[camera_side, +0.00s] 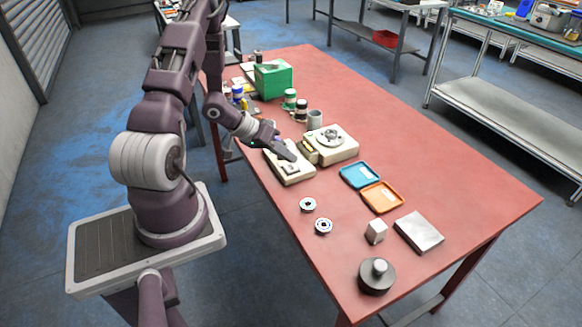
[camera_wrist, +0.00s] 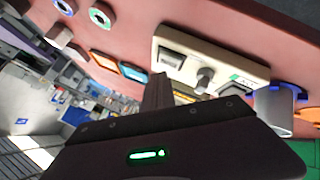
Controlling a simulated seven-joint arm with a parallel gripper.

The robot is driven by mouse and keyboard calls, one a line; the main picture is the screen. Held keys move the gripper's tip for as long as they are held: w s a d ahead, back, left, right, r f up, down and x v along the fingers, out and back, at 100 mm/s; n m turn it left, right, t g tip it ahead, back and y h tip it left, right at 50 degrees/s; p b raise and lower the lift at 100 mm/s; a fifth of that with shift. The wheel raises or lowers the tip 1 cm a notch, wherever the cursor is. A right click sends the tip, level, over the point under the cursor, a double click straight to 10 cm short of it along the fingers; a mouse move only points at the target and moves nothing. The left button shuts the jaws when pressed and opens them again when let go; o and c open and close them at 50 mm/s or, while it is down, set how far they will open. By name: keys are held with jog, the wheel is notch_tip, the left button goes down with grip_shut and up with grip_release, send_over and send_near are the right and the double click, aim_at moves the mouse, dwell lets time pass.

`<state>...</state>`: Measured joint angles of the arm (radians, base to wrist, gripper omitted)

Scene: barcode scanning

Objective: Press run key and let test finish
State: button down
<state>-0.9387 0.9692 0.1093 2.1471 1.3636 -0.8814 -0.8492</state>
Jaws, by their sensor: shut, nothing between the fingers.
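A low cream key panel (camera_side: 296,178) lies near the left edge of the red table. A cream test machine (camera_side: 340,154) with a round metal fixture on top stands just right of it. In the wrist view the panel (camera_wrist: 225,59) carries a grey rectangular key (camera_wrist: 171,59), a grey upright knob (camera_wrist: 203,80) and a green-marked part (camera_wrist: 243,81). My gripper (camera_side: 290,157) is shut and empty, its tips over the panel. In the wrist view my gripper (camera_wrist: 158,82) points toward the panel; I cannot tell whether it touches a key. The test machine is mostly hidden there.
A blue tray (camera_side: 347,175) and an orange tray (camera_side: 371,202) lie to the right. Two bearing rings (camera_side: 308,204), a small block (camera_side: 376,231), a flat metal plate (camera_side: 419,231) and a dark round weight (camera_side: 377,284) lie nearer. A green box (camera_side: 272,80) and several jars stand behind.

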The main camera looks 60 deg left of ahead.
dwell(0.8)
jog(key=shift+f, duration=0.4)
